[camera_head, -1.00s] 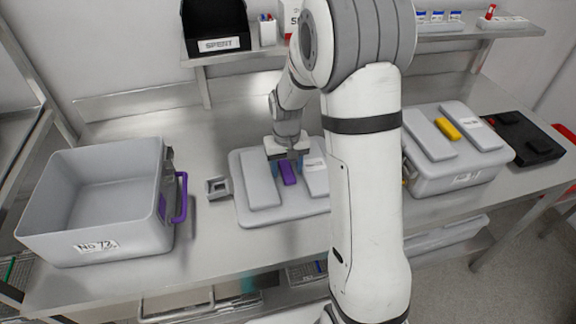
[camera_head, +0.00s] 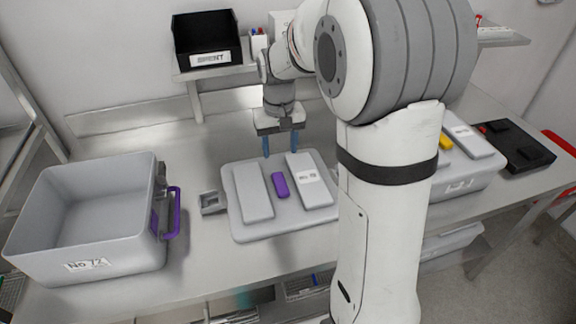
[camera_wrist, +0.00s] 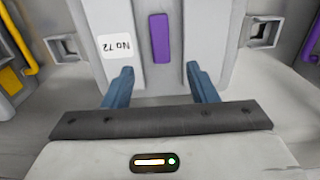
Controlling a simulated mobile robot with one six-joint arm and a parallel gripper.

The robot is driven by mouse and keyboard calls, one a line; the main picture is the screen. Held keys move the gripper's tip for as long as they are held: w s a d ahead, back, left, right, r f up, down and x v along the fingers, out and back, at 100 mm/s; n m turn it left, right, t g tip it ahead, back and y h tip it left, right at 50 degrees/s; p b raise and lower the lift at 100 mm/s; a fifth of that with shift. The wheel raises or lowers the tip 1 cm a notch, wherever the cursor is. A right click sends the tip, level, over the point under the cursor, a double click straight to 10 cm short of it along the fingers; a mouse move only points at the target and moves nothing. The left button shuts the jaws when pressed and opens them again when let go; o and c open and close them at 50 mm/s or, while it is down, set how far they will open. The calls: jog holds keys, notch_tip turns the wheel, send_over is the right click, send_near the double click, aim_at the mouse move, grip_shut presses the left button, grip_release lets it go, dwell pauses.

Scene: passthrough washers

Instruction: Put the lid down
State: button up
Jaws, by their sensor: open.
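The grey lid (camera_head: 250,232) lies flat on the steel table, with two raised pads and a purple handle (camera_head: 280,184) between them. A label reading No 72 is on its right pad. My gripper (camera_head: 281,146) is open and empty, above and behind the lid's far edge, apart from it. In the wrist view my two blue fingers (camera_wrist: 162,85) are spread, with the purple handle (camera_wrist: 160,38) and the lid (camera_wrist: 205,45) beyond them. The open grey container (camera_head: 88,225) labelled No 72 stands on the left of the table; its inside looks empty.
A closed grey container (camera_head: 462,185) with a yellow handle (camera_head: 446,141) stands at right, partly behind my arm. A black tray (camera_head: 520,150) lies beyond it. A black bin (camera_head: 208,40) marked SPENT sits on the back shelf. Bare table (camera_head: 150,140) shows behind the open container.

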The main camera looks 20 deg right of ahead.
jog(key=s+r+t, duration=0.1)
jog(key=s+r, duration=0.1)
jog(key=s, duration=0.8)
jog(key=s+r+t, duration=0.1)
jog(key=s+t, duration=0.1)
jog(key=s, duration=0.9)
jog(key=shift+s+d+r, duration=0.15)
jog(key=shift+s+r, duration=0.15)
jog(key=shift+r, duration=0.05)
